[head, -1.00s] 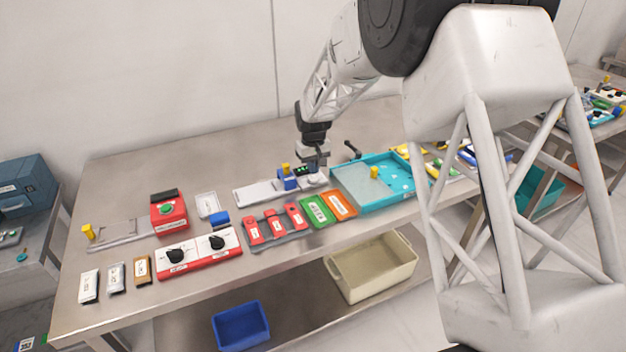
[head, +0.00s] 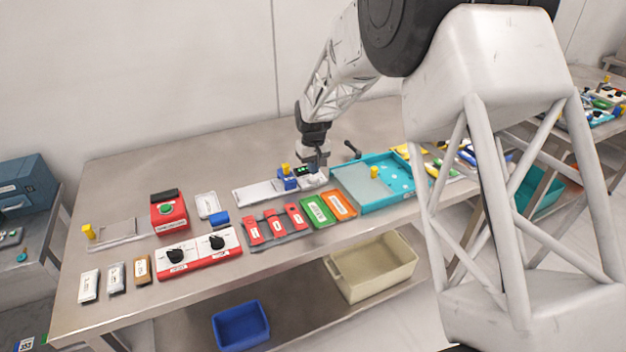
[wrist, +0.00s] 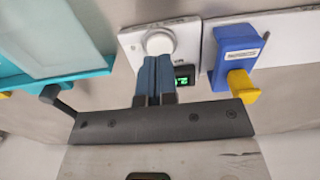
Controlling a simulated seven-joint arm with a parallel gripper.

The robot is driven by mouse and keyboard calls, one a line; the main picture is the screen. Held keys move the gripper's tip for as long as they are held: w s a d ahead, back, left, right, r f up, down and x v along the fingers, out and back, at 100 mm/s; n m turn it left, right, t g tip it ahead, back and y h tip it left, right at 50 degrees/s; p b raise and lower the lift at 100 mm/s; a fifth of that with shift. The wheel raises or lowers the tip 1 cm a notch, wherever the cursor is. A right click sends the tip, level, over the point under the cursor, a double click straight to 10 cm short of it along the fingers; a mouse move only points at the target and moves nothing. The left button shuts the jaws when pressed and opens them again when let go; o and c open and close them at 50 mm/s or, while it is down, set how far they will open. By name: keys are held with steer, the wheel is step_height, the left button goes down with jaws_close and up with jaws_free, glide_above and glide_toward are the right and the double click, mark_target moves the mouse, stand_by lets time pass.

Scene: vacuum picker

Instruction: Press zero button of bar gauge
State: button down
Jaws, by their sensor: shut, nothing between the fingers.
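The bar gauge has a white plate with a round white button (wrist: 160,42) and a small dark display with green digits (wrist: 183,76) in the wrist view. In the head view its display (head: 303,170) shows on the table, beside a blue block with a yellow knob (head: 287,182). My gripper (wrist: 154,60) is shut and empty. Its blue fingertips appear right at the near edge of the button in the wrist view; I cannot tell whether they touch it. In the head view my gripper (head: 314,168) is low over the gauge and partly hides it.
The blue block (wrist: 236,45) with its yellow knob stands close right of the gauge in the wrist view. A teal tray (head: 400,197) lies right of it in the head view. Red, green and orange items (head: 317,211) lie in front. The table behind is mostly clear.

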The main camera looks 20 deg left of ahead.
mark_target(314, 178)
steer(key=shift+f, duration=1.2)
stand_by(0.6)
steer(key=shift+r, duration=3)
steer(key=shift+d, duration=0.1)
